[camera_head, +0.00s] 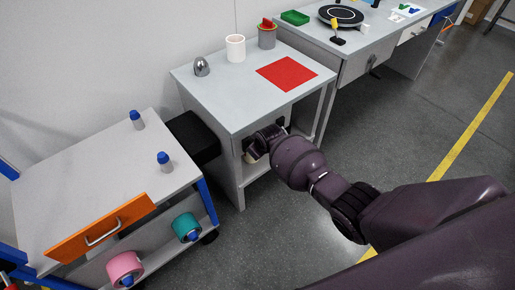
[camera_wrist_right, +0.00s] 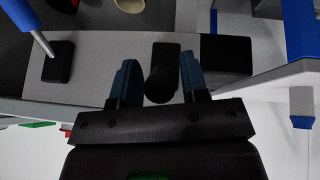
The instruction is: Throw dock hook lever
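A black lever-like part with a rounded end (camera_wrist_right: 161,84), probably the dock hook lever, shows in the right wrist view. My right gripper (camera_wrist_right: 158,62) is open, with one blue finger on each side of that part; I cannot tell whether either finger touches it. In the head view my right gripper (camera_head: 255,146) is below the front edge of the small grey table (camera_head: 225,112), largely hidden by its own wrist, and the lever cannot be made out there. My left gripper is not in view.
A grey-topped cart (camera_head: 75,190) with an orange front panel (camera_head: 98,229) stands at the left. A black box (camera_head: 195,138) sits between cart and table. A silver dome, a white cup (camera_head: 235,48) and a red sheet (camera_head: 287,73) are on the table. Floor at right is clear.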

